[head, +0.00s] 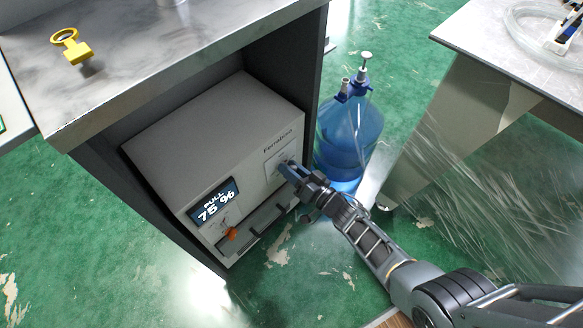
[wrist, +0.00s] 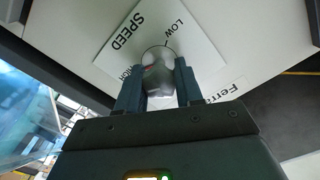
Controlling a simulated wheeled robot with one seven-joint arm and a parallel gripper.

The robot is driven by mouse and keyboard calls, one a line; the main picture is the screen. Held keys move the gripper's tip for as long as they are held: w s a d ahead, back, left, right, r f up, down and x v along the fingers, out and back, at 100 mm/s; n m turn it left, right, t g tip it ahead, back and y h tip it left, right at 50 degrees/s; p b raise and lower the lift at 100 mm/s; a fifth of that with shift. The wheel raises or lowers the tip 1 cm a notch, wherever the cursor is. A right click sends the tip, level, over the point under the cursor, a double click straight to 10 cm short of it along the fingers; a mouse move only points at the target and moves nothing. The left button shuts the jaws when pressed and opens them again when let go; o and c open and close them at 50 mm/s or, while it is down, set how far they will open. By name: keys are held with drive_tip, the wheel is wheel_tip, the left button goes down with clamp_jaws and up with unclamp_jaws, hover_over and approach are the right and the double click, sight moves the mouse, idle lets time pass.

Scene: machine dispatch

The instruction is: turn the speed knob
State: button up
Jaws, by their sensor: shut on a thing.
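The speed knob (wrist: 158,78) is a grey knob on a white plate lettered SPEED, with LOW beside it, in the wrist view. My gripper (wrist: 158,85) is shut on the knob, one finger on each side. In the head view my gripper (head: 289,168) reaches the upper right of the machine's front (head: 257,190) and hides most of the knob. The machine is a pale box lettered Ferrabone. The lettering at the plate's lower end is partly hidden by a finger.
The machine stands inside a dark cabinet with a marble top (head: 130,60), which bears a yellow clip-like object (head: 72,46). An orange knob (head: 232,234) sits below the display. A blue water bottle (head: 347,130) stands right of the cabinet. A table (head: 480,45) is at the upper right.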

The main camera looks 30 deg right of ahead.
drive_tip(key=shift+m, duration=0.5)
drive_tip(key=o, duration=1)
drive_tip(key=shift+o, duration=0.2)
drive_tip(key=p+v, duration=0.2)
drive_tip(key=v, duration=0.5)
drive_tip(key=shift+s, duration=0.35)
drive_tip(key=shift+d, duration=0.1)
